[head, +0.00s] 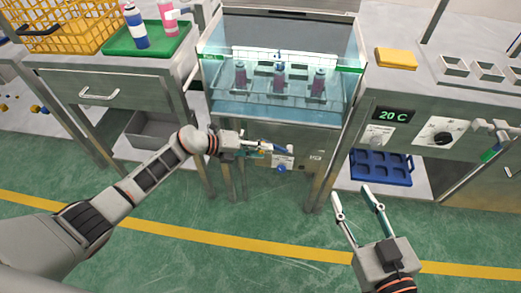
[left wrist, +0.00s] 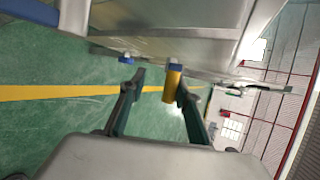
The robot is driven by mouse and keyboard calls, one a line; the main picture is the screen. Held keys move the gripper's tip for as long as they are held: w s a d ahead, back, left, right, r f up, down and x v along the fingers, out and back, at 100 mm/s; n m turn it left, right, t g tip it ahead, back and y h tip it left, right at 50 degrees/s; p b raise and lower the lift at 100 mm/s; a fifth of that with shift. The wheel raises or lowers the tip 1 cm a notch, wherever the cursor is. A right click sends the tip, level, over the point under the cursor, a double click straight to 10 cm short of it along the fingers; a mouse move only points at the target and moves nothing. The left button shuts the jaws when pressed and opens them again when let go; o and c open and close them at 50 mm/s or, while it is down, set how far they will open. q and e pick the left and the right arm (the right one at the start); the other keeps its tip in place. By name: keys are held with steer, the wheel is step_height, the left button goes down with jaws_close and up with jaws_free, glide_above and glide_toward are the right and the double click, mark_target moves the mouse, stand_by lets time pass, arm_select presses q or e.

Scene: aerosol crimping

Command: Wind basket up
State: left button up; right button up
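A glass-fronted water bath (head: 225,100) stands in the middle of the head view. Inside it a pale wire basket (head: 298,57) holds three pink-and-dark cans (head: 279,78); how deep they sit in the water is hard to tell. My left gripper (head: 268,149) is at the bath's front panel, below the tank. In the left wrist view its fingers (left wrist: 158,95) are apart, with a yellow cylindrical handle (left wrist: 172,84) between them, closer to the right finger. The crank behind the gripper is partly hidden. My right gripper (head: 352,192) is open and empty above the floor at right.
A blue knob (head: 281,169) sits on the panel by the left gripper. At left, a green tray (head: 165,48) holds bottles beside a yellow wire crate (head: 85,25). At right are a 20 C display (head: 391,114) and a blue rack (head: 381,168). The floor in front is clear.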

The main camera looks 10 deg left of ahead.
stand_by(0.3)
arm_select(q)
steer(key=r+p+v, duration=0.1)
steer(key=p+v, duration=0.3)
steer(key=v, duration=0.5)
steer(key=shift+d+p, duration=0.35)
steer(key=shift+d, duration=0.05)
arm_select(e)
step_height(320, 180, up, 9)
steer(key=w+t, duration=0.1)
steer(key=shift+w+r, duration=0.1)
steer(key=shift+r, duration=0.05)
